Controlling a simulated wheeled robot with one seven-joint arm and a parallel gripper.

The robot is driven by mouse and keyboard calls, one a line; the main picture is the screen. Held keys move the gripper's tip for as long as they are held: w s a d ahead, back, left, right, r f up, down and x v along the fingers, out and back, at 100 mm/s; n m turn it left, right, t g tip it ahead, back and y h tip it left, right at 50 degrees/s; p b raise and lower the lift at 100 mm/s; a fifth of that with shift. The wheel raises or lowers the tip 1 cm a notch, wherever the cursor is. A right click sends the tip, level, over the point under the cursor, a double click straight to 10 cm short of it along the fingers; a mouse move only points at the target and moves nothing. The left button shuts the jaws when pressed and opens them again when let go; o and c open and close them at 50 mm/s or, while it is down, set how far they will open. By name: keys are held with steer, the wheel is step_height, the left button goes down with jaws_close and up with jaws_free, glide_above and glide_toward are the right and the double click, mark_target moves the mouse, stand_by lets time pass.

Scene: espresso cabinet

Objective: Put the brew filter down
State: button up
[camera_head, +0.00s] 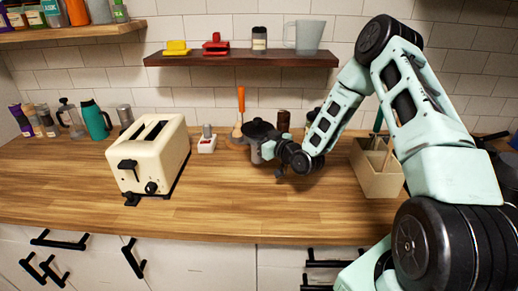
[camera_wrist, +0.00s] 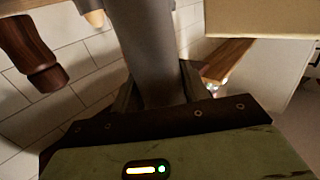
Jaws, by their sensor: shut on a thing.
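The brew filter, a grey cylinder (camera_head: 256,154) with what looks like a wide dark top, is near the back of the wooden counter, left of my wrist. My gripper (camera_head: 270,149) reaches it from the right and is shut on it. In the wrist view the grey body of the brew filter (camera_wrist: 153,45) stands between the two dark fingers of my gripper (camera_wrist: 158,88). Its ends run out of that frame or are hidden, and I cannot tell whether its base touches the counter.
A cream toaster (camera_head: 150,160) stands to the left, with a small red-and-white item (camera_head: 207,140) beside it. An orange-handled tool (camera_head: 241,105) stands behind the filter. A beige box (camera_head: 377,175) is to the right. A dark shelf (camera_head: 240,60) hangs above. The front middle counter is clear.

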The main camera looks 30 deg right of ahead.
steer(key=shift+f+p, duration=0.6)
steer(key=shift+f, duration=1.65)
steer(key=shift+f, duration=0.15)
steer(key=o, duration=1)
